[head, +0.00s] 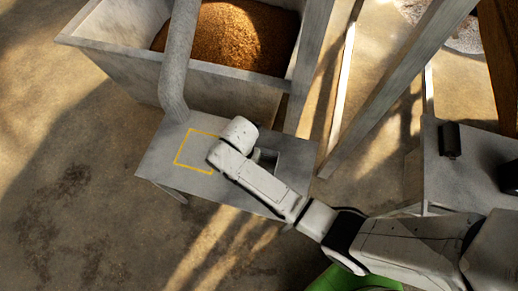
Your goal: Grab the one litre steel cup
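I cannot make out a steel cup for certain in the head view. My white arm reaches from the lower right over a grey metal table (155,158). Its rounded wrist end is above the table, right of a yellow square outline (180,152). A small grey shape with a dark gap (265,157) shows just right of the wrist; I cannot tell whether it is part of my gripper, a cup or part of the table. My gripper's fingers cannot be made out, and my arm hides part of the table.
A metal hopper (125,62) of brown grain (225,38) stands behind the table, with a thick grey pipe (178,65) before it. Slanted grey beams (395,80) rise at right. Another grey table (470,185) at right holds a dark cylinder (450,140). Floor at left is clear.

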